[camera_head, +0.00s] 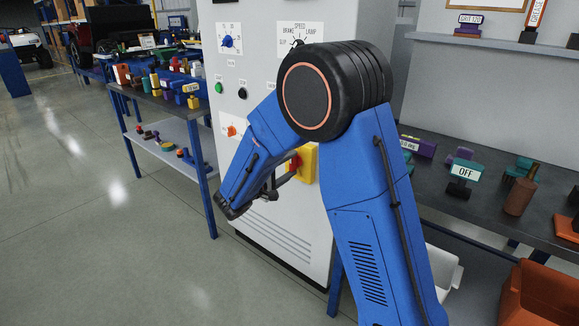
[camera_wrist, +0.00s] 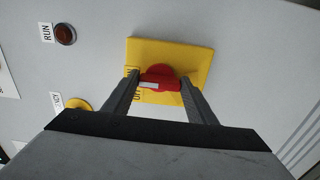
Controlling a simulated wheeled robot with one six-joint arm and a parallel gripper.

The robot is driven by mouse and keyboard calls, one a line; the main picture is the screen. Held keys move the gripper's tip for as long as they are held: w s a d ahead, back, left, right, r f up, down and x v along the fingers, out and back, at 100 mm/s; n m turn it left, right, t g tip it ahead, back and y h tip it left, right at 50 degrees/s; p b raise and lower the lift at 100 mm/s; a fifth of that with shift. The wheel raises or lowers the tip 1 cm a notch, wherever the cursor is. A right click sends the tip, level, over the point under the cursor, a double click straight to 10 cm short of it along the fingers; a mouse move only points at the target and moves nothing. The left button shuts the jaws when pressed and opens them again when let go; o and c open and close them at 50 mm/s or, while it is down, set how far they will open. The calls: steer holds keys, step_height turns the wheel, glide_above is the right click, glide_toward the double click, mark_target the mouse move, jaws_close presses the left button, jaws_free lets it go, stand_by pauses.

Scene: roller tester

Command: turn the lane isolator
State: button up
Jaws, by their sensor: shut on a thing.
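The lane isolator is a red rotary handle (camera_wrist: 160,78) with a white mark on a yellow square plate (camera_wrist: 196,52). In the wrist view my gripper (camera_wrist: 157,84) has one finger on each side of the red handle and is shut on it. The lettering on the plate is partly hidden by the fingers. In the head view the yellow plate (camera_head: 308,165) shows low on the white cabinet front, just left of my blue forearm. A bit of the red handle (camera_head: 295,163) shows there, with my gripper (camera_head: 287,172) at it.
The white cabinet (camera_head: 262,70) carries a blue dial (camera_head: 227,41), a selector, buttons and an orange switch (camera_head: 231,131). Cluttered benches stand on both sides. A brown RUN button (camera_wrist: 65,34) and a yellow button (camera_wrist: 78,104) lie left of the plate. The left floor is clear.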

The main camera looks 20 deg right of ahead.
steer(key=shift+f, duration=0.1)
steer(key=o, duration=1.1)
steer(key=shift+c, duration=0.2)
steer(key=shift+s+a, duration=0.1)
steer(key=v, duration=1.7)
